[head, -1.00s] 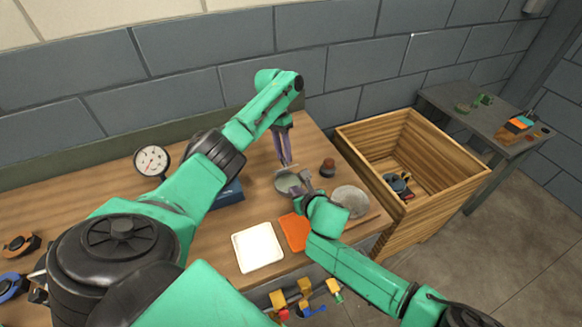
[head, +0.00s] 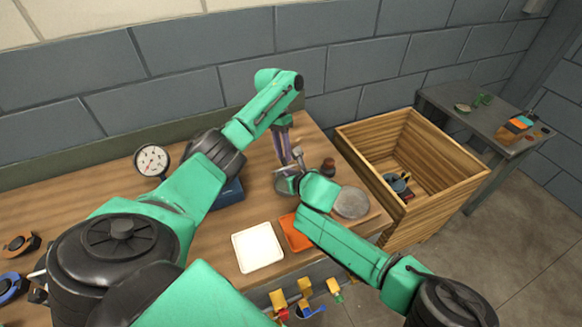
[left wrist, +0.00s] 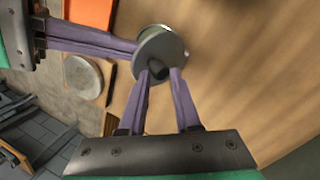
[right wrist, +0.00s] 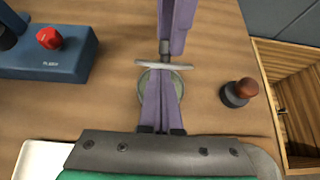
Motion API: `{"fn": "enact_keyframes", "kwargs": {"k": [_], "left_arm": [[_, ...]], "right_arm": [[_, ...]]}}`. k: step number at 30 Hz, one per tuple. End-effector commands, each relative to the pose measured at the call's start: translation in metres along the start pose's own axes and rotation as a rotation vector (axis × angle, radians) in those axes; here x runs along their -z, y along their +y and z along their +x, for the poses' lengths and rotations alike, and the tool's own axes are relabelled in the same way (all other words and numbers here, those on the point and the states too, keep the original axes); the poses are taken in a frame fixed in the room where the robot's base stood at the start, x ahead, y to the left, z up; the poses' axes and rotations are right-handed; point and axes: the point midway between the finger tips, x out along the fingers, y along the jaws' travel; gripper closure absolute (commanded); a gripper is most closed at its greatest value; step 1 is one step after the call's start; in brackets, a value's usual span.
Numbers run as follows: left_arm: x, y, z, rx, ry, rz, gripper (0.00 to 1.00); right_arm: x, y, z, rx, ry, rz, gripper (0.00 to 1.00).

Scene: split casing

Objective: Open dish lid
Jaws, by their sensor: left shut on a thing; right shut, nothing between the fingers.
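A small round grey dish (right wrist: 150,92) stands on the wooden bench. Its flat grey lid (right wrist: 178,67) is seen nearly edge-on in the right wrist view, by the dish's far rim; the exact gap is hard to judge. My left gripper (left wrist: 157,72) is shut on the dark knob (left wrist: 160,66) of the lid, which faces it as a disc in the left wrist view. My right gripper (right wrist: 161,82) is shut and empty, its fingertips close to the lid and in front of the dish, hiding part of it. In the head view my right gripper (head: 297,178) covers much of the dish.
A dark-red knobbed piece (right wrist: 240,93) stands right of the dish. A blue box with a red button (right wrist: 45,60) is at left. White (head: 258,248) and orange (head: 296,234) trays, a grey round plate (head: 351,202) and a wooden crate (head: 440,215) are near.

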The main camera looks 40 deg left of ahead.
Motion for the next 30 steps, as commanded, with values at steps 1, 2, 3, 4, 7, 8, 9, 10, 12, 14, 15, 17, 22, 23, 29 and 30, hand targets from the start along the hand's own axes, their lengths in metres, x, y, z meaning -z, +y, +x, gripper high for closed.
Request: {"fn": "enact_keyframes", "kwargs": {"k": [1,2,3,4,7,8,9,10,12,14,15,17,22,23,29,30], "left_arm": [[-0.006,-0.010,0.009,0.018,-0.017,-0.020,1.00],[-0.006,-0.010,0.009,0.017,-0.017,-0.020,0.61],[-0.006,-0.010,0.009,0.016,-0.017,-0.020,0.46],[-0.006,-0.009,0.009,0.016,-0.018,-0.020,0.43],[-0.006,-0.008,0.009,0.014,-0.018,-0.018,0.43],[-0.005,-0.008,0.009,0.013,-0.018,-0.017,0.43],[-0.005,-0.007,0.009,0.013,-0.018,-0.017,0.43],[-0.005,-0.007,0.009,0.013,-0.018,-0.016,0.43],[-0.005,-0.007,0.009,0.012,-0.018,-0.016,0.43],[-0.005,-0.006,0.009,0.012,-0.018,-0.015,0.43],[-0.005,-0.006,0.009,0.011,-0.017,-0.015,0.43],[-0.005,-0.006,0.009,0.011,-0.017,-0.014,0.43],[-0.004,-0.005,0.009,0.010,-0.016,-0.013,0.43],[-0.004,-0.005,0.007,0.010,-0.015,-0.013,0.43],[-0.004,-0.003,-0.028,0.011,-0.007,-0.012,0.43],[-0.004,-0.003,-0.040,0.011,-0.005,-0.012,0.43]], "right_arm": [[0.000,0.000,0.001,-0.001,-0.004,-0.001,1.00],[-0.001,0.000,0.001,-0.002,-0.004,-0.001,1.00],[-0.001,0.001,0.001,-0.002,-0.005,-0.001,1.00],[-0.001,0.001,0.001,-0.002,-0.005,-0.001,1.00],[-0.001,0.001,0.001,-0.002,-0.005,-0.001,1.00],[-0.001,0.001,0.001,-0.002,-0.005,-0.001,1.00],[-0.002,0.001,0.001,-0.003,-0.006,-0.001,1.00],[-0.002,0.001,0.000,-0.003,-0.006,-0.002,1.00],[-0.002,0.002,0.000,-0.004,-0.007,-0.002,1.00],[-0.003,0.002,0.000,-0.005,-0.008,-0.002,1.00],[-0.003,0.002,0.000,-0.005,-0.009,-0.002,1.00],[-0.004,0.002,0.000,-0.006,-0.010,-0.003,1.00],[-0.005,0.003,0.000,-0.007,-0.012,-0.004,1.00],[-0.005,0.003,0.000,-0.007,-0.012,-0.004,1.00],[-0.004,0.002,0.000,-0.006,-0.010,-0.003,1.00],[-0.004,0.002,0.000,-0.005,-0.009,-0.003,1.00]]}}
